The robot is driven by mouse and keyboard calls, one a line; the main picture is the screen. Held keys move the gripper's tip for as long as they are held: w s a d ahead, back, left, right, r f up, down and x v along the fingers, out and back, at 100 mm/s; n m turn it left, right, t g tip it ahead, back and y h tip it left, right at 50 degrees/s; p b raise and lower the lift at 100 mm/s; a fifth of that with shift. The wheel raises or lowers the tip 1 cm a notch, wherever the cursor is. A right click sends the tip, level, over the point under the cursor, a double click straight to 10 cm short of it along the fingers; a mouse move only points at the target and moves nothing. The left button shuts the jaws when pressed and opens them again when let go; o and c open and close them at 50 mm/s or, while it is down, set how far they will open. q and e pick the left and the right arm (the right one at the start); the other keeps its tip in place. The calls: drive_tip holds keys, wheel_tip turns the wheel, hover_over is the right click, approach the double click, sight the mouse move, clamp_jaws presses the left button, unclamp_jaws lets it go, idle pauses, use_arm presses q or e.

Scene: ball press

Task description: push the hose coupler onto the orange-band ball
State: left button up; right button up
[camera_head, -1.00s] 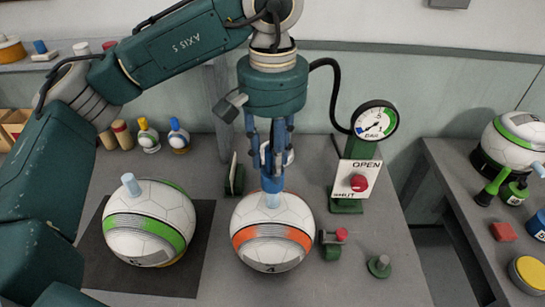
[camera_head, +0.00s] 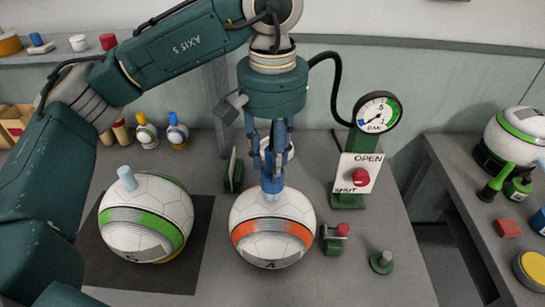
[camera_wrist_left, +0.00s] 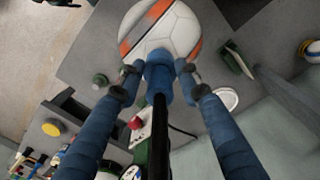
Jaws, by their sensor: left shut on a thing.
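The orange-band ball (camera_head: 272,243), white with an orange and grey stripe, sits on the table below my left gripper. My left gripper (camera_head: 272,160) points straight down and is shut on the blue hose coupler (camera_head: 272,184). The coupler is over the top of the ball's pale blue stem, with only a short bit of stem showing below it. In the left wrist view, the coupler (camera_wrist_left: 160,80) is between the fingers, in front of the ball (camera_wrist_left: 162,27); its seating is hidden there. My right gripper is not in view.
A green-band ball (camera_head: 146,218) with a pale blue stem stands on a dark mat at left. A gauge post (camera_head: 377,112) with an OPEN/SHUT sign and red knob (camera_head: 361,177) stands behind right. A small red-knobbed fixture (camera_head: 335,238) is close beside the orange-band ball.

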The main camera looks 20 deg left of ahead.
use_arm(q)
drive_tip(key=shift+f+b, duration=0.85)
drive_tip(key=shift+f, duration=0.2)
drive_tip(key=o, duration=1.3)
drive_tip(key=shift+r, duration=0.1)
drive_tip(key=shift+c, duration=0.2)
drive_tip(key=shift+r, duration=0.2)
wheel_tip(320, 180, up, 12)
drive_tip(key=shift+f, duration=0.2)
